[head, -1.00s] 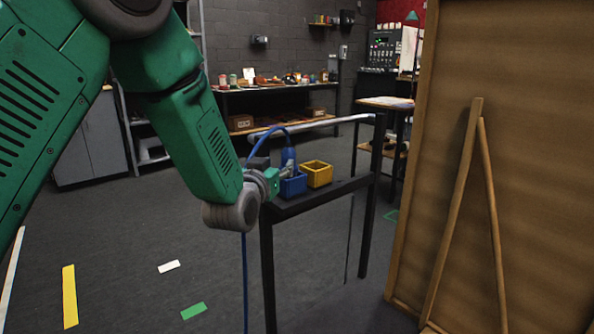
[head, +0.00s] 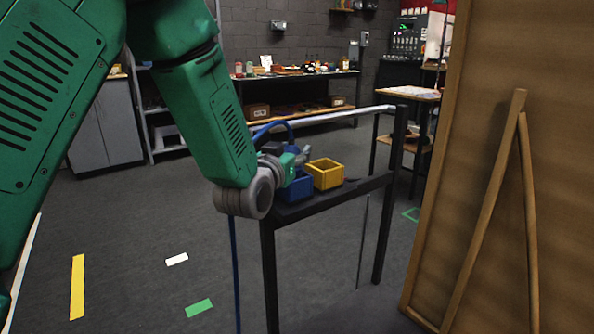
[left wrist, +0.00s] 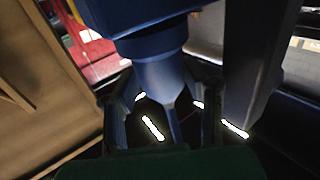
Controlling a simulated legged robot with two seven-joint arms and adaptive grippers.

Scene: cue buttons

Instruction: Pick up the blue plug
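The blue plug (left wrist: 162,70) fills the upper middle of the left wrist view. It narrows to a thin stem pointing towards my green palm. My left gripper (left wrist: 163,98) has one dark finger on each side of it; whether the fingers press on it cannot be told. In the head view my left gripper (head: 303,155) is right above the blue bin (head: 296,186), on the narrow dark stand, and hides most of the plug. A blue cable (head: 288,127) loops over behind my wrist. My right gripper is not in view.
A yellow bin (head: 326,175) stands beside the blue bin. The stand (head: 345,196) has a pale rail (head: 350,117) along its back. A large brown panel with wooden struts (head: 480,180) stands close on the right. Floor at lower left is open.

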